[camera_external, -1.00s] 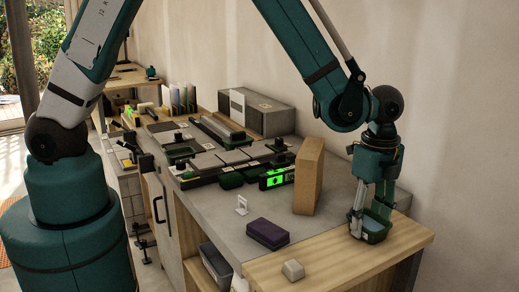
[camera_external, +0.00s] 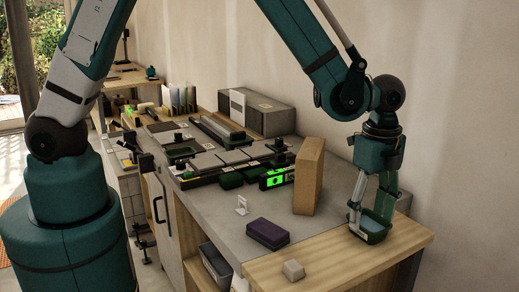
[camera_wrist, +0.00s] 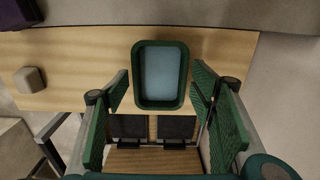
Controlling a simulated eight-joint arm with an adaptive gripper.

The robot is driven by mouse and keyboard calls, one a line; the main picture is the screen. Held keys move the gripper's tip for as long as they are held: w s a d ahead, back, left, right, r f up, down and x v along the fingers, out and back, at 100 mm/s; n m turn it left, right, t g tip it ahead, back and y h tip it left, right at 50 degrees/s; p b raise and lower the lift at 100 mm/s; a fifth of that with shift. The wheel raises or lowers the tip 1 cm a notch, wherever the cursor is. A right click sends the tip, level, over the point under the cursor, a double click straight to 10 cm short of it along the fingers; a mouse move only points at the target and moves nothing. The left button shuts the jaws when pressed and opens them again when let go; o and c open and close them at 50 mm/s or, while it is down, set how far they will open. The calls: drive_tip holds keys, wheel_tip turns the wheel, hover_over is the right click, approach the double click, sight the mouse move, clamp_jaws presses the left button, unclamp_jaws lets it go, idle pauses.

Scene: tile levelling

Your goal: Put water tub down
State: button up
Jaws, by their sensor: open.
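The water tub (camera_external: 369,233) is a small dark green rectangular tub with blue water in it. It sits upright on the light wooden end of the bench, at the right in the external view. In the wrist view the tub (camera_wrist: 160,101) is at the upper middle, on the wood. My gripper (camera_external: 373,210) points down over the tub. Its fingers are open, one on each side. In the wrist view the gripper's green pads (camera_wrist: 160,88) stand apart from the tub's walls, with gaps on both sides.
A tall tan block (camera_external: 309,178) stands left of my gripper. A purple block (camera_external: 267,234) and a small grey block (camera_external: 293,270) lie nearer the front. Tiles and a device with a green display (camera_external: 277,178) are farther back. The wall is close on the right.

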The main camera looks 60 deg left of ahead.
wheel_tip(320, 180, up, 10)
idle(0.6)
drive_tip(key=shift+f, duration=0.1)
idle(0.4)
drive_tip(key=s+a+r+n+t, duration=0.2)
drive_tip(key=s+a+r+n, duration=0.25)
drive_tip(key=a+r, duration=0.45)
drive_tip(key=s+a+r+n+t, duration=0.1)
drive_tip(key=s+a+r+n, duration=0.4)
drive_tip(key=a, duration=0.5)
drive_tip(key=s+a+r+n+t, duration=0.4)
drive_tip(key=s+a+n, duration=0.4)
drive_tip(key=s+a, duration=0.5)
drive_tip(key=shift+s, duration=0.35)
drive_tip(key=shift+o, duration=0.3)
drive_tip(key=shift+n, duration=0.25)
